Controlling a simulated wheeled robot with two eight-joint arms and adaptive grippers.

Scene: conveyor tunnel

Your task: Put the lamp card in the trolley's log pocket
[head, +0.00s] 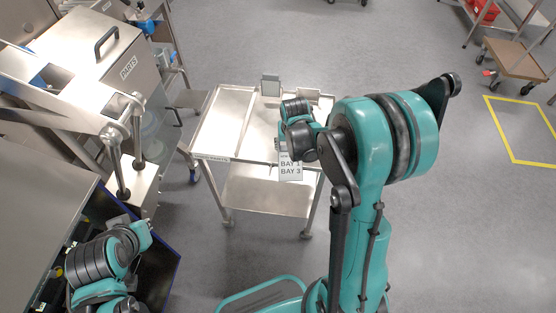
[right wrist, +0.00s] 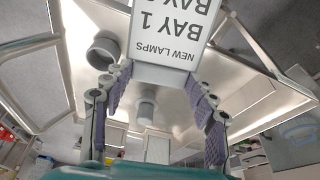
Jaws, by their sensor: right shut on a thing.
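A dark open bin (head: 155,270) is by my left arm. The floor right of my right arm is clear, with a yellow marked square (head: 507,130) farther right.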

